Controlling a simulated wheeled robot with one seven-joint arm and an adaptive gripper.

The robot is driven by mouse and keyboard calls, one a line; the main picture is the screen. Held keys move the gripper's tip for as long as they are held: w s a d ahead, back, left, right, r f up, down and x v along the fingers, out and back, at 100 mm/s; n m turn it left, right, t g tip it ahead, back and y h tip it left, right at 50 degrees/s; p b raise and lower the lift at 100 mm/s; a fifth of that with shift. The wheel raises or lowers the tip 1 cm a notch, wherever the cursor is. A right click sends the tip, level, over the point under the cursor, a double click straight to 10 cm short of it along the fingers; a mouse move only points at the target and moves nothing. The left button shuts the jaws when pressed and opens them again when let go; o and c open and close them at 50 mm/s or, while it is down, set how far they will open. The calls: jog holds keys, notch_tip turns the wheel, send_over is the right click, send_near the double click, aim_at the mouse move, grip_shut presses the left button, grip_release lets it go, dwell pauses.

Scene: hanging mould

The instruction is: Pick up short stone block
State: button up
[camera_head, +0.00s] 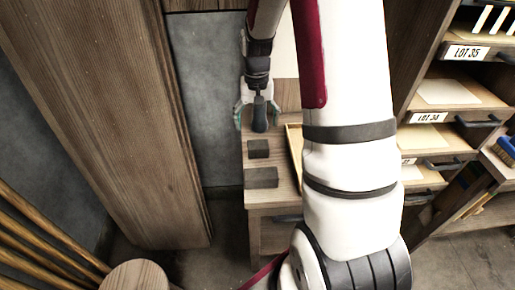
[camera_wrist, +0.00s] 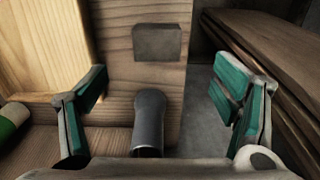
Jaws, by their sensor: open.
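Two dark grey stone blocks lie on the wooden bench in the head view. The shorter stone block (camera_head: 258,148) is the one closer to my gripper, and the longer stone block (camera_head: 261,177) lies nearer the bench's front edge. My gripper (camera_head: 258,113) is open above the bench, beyond the shorter block and apart from it. In the wrist view its green-padded fingers (camera_wrist: 164,100) are spread wide. A grey rounded cylinder (camera_wrist: 149,120) shows between them; I cannot tell whether it is part of my gripper. One grey block (camera_wrist: 157,42) shows ahead, probably the shorter one.
A light wooden tray (camera_head: 293,150) stands on the bench right of the blocks, partly hidden by my arm. A thick wooden post (camera_head: 125,120) stands at left. Shelves with labelled drawers (camera_head: 440,110) stand at right. A green-and-white object (camera_wrist: 12,118) lies at the wrist view's left edge.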

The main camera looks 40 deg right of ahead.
aim_at(258, 144)
jog(key=f, duration=1.1)
jog(key=shift+d+f, duration=0.2)
jog(key=shift+c, duration=0.3)
jog(key=c, duration=1.5)
